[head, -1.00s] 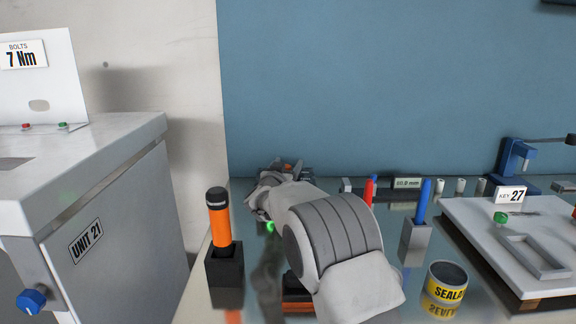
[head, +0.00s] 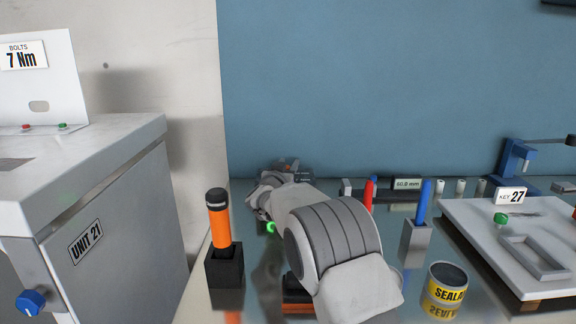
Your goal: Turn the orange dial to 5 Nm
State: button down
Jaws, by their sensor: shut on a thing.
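My gripper (head: 283,168) is at the far end of my arm, near the back edge of the bench by the blue wall. My own wrist and forearm cover most of it.
An orange-handled tool (head: 219,228) stands in a black holder (head: 224,268) left of my arm. A grey cabinet (head: 130,215) stands at left.

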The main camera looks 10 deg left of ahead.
jog(key=shift+f+n+y+b, duration=0.25)
jog(key=shift+y+b, duration=0.25)
jog(key=shift+b, duration=0.5)
jog(key=n+y+b, duration=0.1)
jog(key=b, duration=0.1)
jog(key=n+y+b, duration=0.1)
jog(key=y+b, duration=0.1)
jog(key=b, duration=0.1)
jog(key=shift+a+f, duration=0.15)
jog(key=shift+a, duration=0.1)
jog(key=n+y+b, duration=0.1)
jog(key=n+g+y+b, duration=0.1)
jog(key=b, duration=0.1)
jog(key=shift+a+y+b, duration=0.2)
jog(key=shift+y+b, duration=0.1)
jog(key=shift+y, duration=0.1)
jog(key=shift+s+a+r+n+g+y, duration=0.15)
jog(key=shift+r+n+g+y, duration=0.2)
jog(key=shift+n+g+y, duration=0.5)
jog(key=shift+s+a+r+n+g+y+p, duration=0.15)
jog(key=shift+n+g+y+p, duration=0.4)
jog(key=shift+y+p, duration=0.6)
jog(key=n+y+p, duration=0.1)
jog(key=p, duration=0.1)
jog(key=shift+a+g+p, duration=0.2)
jog(key=shift+g+p, duration=0.1)
jog(key=shift+g, duration=0.1)
jog(key=shift+s+a+n+g+y+p, duration=0.15)
jog(key=shift+n+g+y+p, duration=0.15)
jog(key=shift+n+y+p, duration=0.15)
